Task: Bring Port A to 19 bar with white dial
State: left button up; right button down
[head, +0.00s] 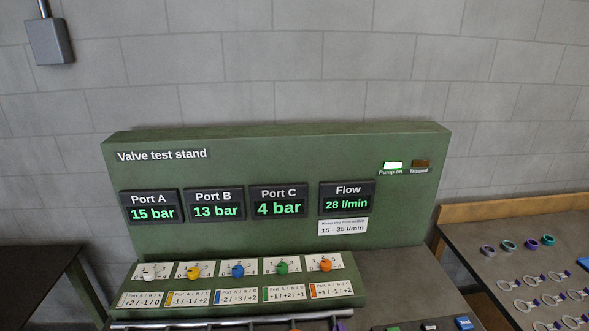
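The green valve test stand (300,155) stands against the wall. The Port A display (152,213) reads 15 bar. The Port B display (215,210) reads 13 bar and the Port C display (279,207) reads 4 bar. The Flow display (346,204) reads 28 l/min. The white dial (149,273) is leftmost in the row on the sloped panel. Its label (140,300) reads +2 / -1 / 0 for A / B / C. Its exact setting is too small to read. Neither of my grippers is in view.
Yellow (193,272), blue (238,270), green (281,267) and orange dials (325,265) follow to the right. A card (343,228) gives flow 15 - 35 l/min. The Pump on lamp (393,165) is lit; the Tripped lamp (421,163) is dark. Rings lie on the right table (475,270).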

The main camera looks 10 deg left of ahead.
aim_at(149, 275)
jog(key=u, duration=1.7)
